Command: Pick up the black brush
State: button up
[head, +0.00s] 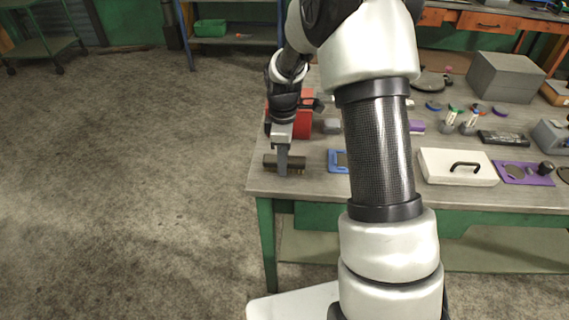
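A dark brush (297,164) with brownish bristles lies near the front left corner of the table, its long side running left to right. My gripper (283,168) points down at the brush from above. One grey finger shows in front of the middle of the brush and hides part of it. The other finger is hidden, so I cannot tell whether the gripper is open or shut on the brush. The brush appears to rest on the table.
A red box (303,122) stands just behind the gripper. A blue frame (338,161) lies to the right of the brush. A white case (445,168) with a black handle and a purple plate (537,179) lie further right. The table's left edge is close by.

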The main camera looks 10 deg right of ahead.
jog(key=c, duration=0.6)
notch_tip(320, 180, up, 10)
jog(key=shift+r+p, duration=0.1)
jog(key=shift+p, duration=0.55)
